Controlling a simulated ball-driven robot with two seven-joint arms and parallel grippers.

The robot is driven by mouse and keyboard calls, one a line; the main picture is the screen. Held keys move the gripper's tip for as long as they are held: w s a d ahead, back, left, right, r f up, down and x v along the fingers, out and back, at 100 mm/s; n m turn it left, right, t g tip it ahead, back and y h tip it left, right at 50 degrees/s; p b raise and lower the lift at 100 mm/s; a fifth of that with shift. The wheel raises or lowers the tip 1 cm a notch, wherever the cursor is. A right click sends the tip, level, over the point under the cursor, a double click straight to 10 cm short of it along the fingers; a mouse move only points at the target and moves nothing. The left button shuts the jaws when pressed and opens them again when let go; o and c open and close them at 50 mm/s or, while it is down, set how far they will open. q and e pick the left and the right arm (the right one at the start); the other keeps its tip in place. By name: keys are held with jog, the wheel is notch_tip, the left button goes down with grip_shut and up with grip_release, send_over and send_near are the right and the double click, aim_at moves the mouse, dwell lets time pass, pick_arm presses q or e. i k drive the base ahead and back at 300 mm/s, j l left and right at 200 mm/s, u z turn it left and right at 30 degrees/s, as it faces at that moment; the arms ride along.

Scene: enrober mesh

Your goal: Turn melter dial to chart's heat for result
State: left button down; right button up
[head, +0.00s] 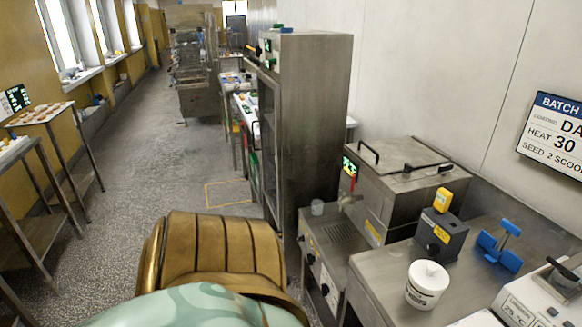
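The melter (395,195) is a steel box with a lid and a tap, at centre right against the wall. A green-digit display (350,167) is on its left side; its digits are too small to read. Black knobs show on the steel front below it, an upper knob (310,259) and a lower knob (325,289); I cannot tell which is the melter dial or its setting. The chart (556,136) hangs on the right wall, cut off by the picture edge. Neither gripper is in view.
A white tub (426,284), a grey box with a yellow top (441,236) and a blue tool (500,246) stand on the right counter. A tall steel cabinet (310,120) stands beyond the melter. Tables (45,115) line the left. The floor aisle (150,180) between is clear.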

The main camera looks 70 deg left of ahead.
aim_at(325, 289)
jog(key=u, duration=2)
